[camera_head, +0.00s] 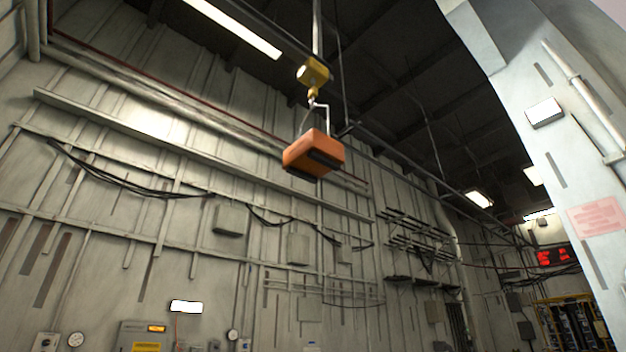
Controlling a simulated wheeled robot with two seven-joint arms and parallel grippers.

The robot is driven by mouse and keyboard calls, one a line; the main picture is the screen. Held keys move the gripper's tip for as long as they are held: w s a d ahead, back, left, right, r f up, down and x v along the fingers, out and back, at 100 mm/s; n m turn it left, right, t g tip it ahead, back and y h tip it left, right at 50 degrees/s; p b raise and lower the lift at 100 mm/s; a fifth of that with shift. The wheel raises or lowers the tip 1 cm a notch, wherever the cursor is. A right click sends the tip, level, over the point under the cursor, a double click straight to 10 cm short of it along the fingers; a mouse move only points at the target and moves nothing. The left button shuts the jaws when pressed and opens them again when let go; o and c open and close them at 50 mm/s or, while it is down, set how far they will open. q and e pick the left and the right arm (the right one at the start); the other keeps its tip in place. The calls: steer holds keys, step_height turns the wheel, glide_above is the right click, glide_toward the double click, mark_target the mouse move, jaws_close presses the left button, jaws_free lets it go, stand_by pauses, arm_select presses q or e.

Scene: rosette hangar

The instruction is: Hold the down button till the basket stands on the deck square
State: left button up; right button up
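An orange basket (314,152) hangs high in the air, a little above the middle of the view. It is slung from a yellow hoist block (314,72) on a line from the ceiling. The basket looks slightly tilted from this low angle. The deck square is not in view, and no floor shows. I cannot make out a down button. A grey control box (142,336) with a small amber display and a yellow label shows at the bottom left, cut off by the lower edge. Neither of my grippers is in view.
A grey panelled wall (150,225) with pipes and cables fills the left and middle. A large pale column (560,130) stands at the right. A red display (553,257) and a yellow-framed rack (572,322) show at the lower right. Air around the basket looks clear.

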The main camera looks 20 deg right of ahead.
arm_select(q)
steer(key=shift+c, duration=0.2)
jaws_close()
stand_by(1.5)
